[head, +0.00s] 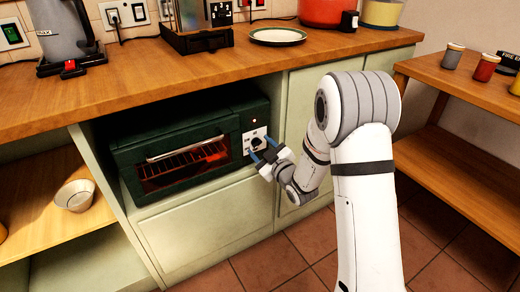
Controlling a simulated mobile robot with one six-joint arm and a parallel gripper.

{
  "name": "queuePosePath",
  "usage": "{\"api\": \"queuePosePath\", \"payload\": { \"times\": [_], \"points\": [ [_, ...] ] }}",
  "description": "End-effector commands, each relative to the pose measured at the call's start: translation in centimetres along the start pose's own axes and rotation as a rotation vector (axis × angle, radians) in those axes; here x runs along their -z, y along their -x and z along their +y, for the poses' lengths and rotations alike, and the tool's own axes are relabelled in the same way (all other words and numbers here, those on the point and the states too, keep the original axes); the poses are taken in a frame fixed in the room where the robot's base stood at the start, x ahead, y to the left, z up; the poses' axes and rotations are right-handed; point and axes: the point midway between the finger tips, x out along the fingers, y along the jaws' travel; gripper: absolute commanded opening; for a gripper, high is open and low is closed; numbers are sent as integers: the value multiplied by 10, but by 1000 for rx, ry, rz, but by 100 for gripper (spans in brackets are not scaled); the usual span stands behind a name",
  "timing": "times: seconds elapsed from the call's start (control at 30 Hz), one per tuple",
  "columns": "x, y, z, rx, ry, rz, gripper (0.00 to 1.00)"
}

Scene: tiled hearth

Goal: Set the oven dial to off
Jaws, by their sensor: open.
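A small dark green oven (185,148) sits in an open cabinet bay under the counter. A dark dial (257,142) is on its pale control panel at the right of the front; its exact setting is too small to read. The gripper partly covers the panel's lower right.
The wooden counter (110,90) overhangs the oven, with a plate (278,36) and a kettle (65,30) on it. A wooden side table (465,90) with several cups stands right. Tiled floor is clear in front.

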Motion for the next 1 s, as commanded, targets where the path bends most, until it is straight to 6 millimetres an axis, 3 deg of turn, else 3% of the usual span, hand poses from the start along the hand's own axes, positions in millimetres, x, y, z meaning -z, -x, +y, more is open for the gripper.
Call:
{"api": "queuePosePath", "payload": {
  "times": [0.13,0.4,0.9,1.0],
  "points": [
    [-1,-10,0,1,0,-1,53],
    [0,-12,0,-1,0,-1,53],
    [0,-11,1,-1,0,-2,12],
    [-1,-11,1,-1,-1,-2,8]
  ]
}}
